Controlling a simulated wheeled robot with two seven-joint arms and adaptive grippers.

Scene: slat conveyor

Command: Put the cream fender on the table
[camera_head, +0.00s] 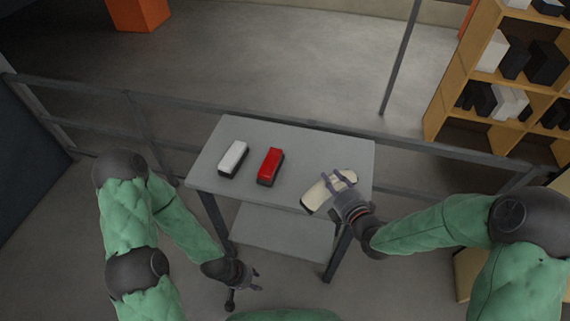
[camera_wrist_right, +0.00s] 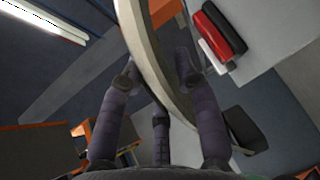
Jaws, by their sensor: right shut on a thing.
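The cream fender (camera_head: 318,196) is a pale block with a dark edge in the head view, at the table's right side. My right gripper (camera_head: 340,183) is shut on it. In the right wrist view the cream fender (camera_wrist_right: 150,50) runs between the purple fingers of my right gripper (camera_wrist_right: 155,85). The grey table (camera_head: 225,190) stands in the middle of the head view. The fender appears over the table's front right part; I cannot tell whether it touches the top. My left gripper (camera_head: 247,281) hangs low, left of the table's front, with its fingers apart and empty.
A white fender (camera_head: 233,158) and a red fender (camera_head: 270,166) lie on the left half of the tabletop. A metal railing (camera_head: 420,150) runs behind the table. A wooden shelf (camera_head: 438,112) with dark and white items stands at the right. The tabletop's back right is clear.

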